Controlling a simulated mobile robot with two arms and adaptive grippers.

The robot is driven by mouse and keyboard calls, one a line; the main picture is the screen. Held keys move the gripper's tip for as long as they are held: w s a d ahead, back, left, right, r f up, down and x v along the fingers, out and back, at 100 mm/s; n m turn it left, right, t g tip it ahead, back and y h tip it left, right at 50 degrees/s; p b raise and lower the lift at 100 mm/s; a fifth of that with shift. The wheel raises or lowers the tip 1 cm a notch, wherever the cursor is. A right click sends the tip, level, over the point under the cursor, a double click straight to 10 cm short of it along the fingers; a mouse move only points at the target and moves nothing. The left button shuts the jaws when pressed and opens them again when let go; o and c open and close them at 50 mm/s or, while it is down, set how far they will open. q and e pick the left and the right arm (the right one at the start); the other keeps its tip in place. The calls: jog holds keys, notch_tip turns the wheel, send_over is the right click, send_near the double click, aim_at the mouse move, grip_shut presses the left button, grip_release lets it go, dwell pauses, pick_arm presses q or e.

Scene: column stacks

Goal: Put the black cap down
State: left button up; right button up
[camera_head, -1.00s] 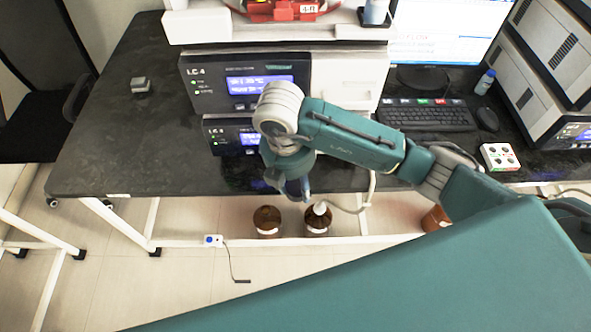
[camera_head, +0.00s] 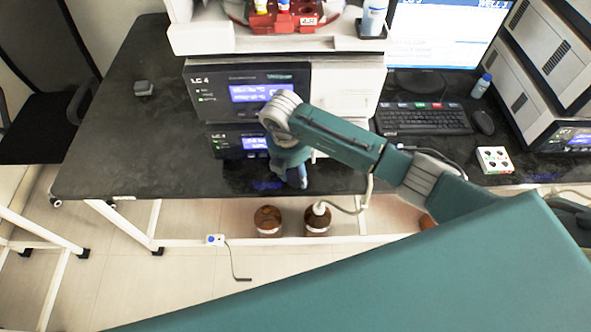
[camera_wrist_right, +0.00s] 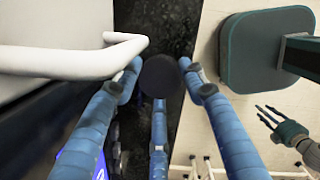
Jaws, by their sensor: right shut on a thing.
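The black cap (camera_wrist_right: 159,76) is a dark round disc between the blue fingertips of my right gripper (camera_wrist_right: 160,80) in the right wrist view. The fingers are shut on it. In the head view my right gripper (camera_head: 298,180) points down over the front edge of the dark bench (camera_head: 130,165), in front of the LC 4 unit. The cap itself is hidden in the head view. My left gripper (camera_wrist_right: 288,130) shows small at the right of the right wrist view, its fingers spread and empty. It is not in the head view.
Brown bottles (camera_head: 268,221) stand below the bench edge; the right one (camera_head: 317,221) has a white top with a tube. The LC 4 unit (camera_head: 245,85) stands behind the gripper. The keyboard (camera_head: 424,118) is to the right. The bench's left part is mostly clear.

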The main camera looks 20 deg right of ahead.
aim_at(291, 178)
jog(key=shift+f, duration=0.2)
jog(key=o, duration=0.6)
jog(key=shift+c, duration=0.2)
jog(key=shift+r, duration=0.1)
notch_tip(291, 178, up, 12)
jog(key=a+b, duration=0.1)
jog(key=b, duration=0.1)
jog(key=shift+s+a, duration=0.2)
jog(key=shift+a, duration=0.05)
